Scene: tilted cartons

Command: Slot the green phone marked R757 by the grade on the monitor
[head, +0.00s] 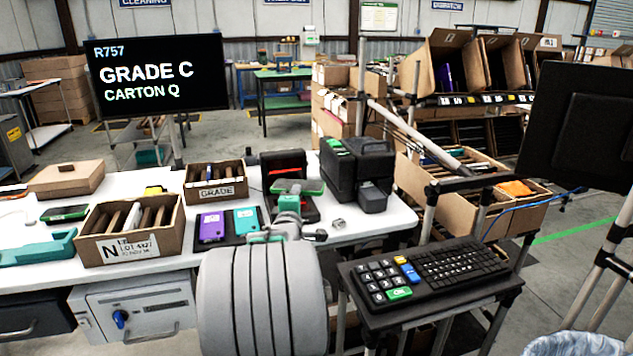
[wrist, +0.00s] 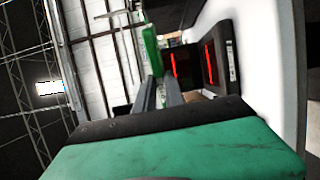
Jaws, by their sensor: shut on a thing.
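The monitor (head: 158,75) at the left reads R757, GRADE C, CARTON Q. My gripper (head: 290,192) is over the table, in front of a black device with red lights (head: 284,160). It is shut on a green phone (head: 308,187). The wrist view shows the green phone (wrist: 152,50) standing on edge at my fingertips (wrist: 159,82), with the red-lit device (wrist: 212,60) beyond. The phone's marking is not legible. Tilted cartons (head: 447,65) stand on the rack at the upper right; I cannot read a Q on any.
The white table (head: 350,228) holds a carton marked N (head: 128,249), a carton marked GRADE (head: 216,191), a purple phone (head: 212,227) and a teal phone (head: 246,221). A keyboard stand (head: 430,275) and a dark screen (head: 580,135) stand at the right. Lower cartons (head: 430,190) hold items.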

